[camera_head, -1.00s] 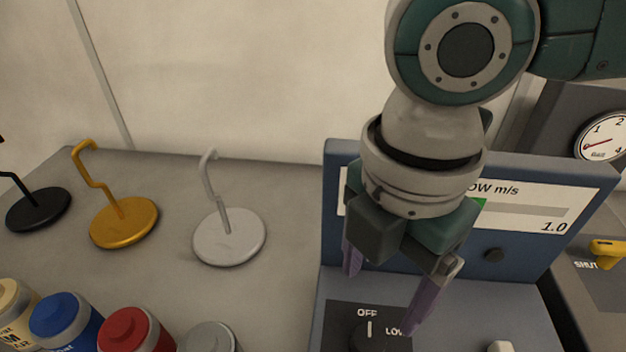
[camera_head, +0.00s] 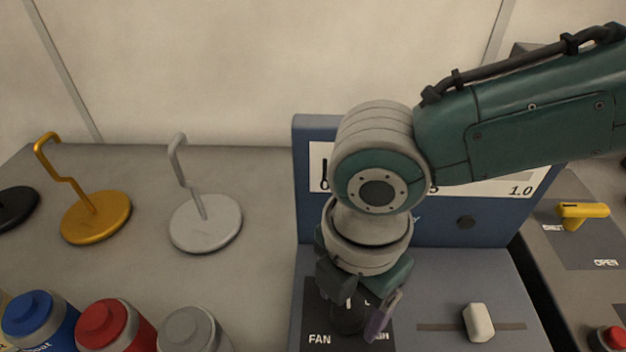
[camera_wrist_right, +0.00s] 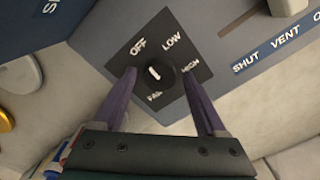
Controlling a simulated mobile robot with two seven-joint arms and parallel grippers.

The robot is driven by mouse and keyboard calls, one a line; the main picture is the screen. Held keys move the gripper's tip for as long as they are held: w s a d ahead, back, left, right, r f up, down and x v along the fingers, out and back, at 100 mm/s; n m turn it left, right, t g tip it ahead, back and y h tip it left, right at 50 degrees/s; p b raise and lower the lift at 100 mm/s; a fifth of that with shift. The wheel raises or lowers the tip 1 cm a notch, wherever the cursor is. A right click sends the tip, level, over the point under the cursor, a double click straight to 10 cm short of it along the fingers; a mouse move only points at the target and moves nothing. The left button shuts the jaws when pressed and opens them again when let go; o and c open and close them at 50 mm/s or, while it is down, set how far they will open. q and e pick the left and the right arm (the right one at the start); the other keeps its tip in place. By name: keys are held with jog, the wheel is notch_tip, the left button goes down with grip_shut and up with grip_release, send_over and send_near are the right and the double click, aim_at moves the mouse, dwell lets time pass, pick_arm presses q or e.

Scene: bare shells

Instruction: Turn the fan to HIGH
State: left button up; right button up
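The fan knob (camera_wrist_right: 159,76) is black with a white pointer line and sits on a dark plate (camera_wrist_right: 131,54) marked OFF, LOW, HIGH and FAN. In the right wrist view the pointer is toward OFF. My right gripper (camera_wrist_right: 158,74) is open, its purple fingers on either side of the knob, with gaps still visible. In the head view the right gripper (camera_head: 352,318) points down over the plate and hides most of the knob (camera_head: 346,322). My left gripper is not in view.
A blue panel with a flow display (camera_head: 505,188) stands behind the knob, partly covered by my right arm. A white slider (camera_head: 478,322) is to the right, then a yellow handle (camera_head: 582,212). Jars (camera_head: 108,322) and hooked stands (camera_head: 205,222) are at left.

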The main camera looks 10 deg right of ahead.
grip_shut()
dwell(0.4)
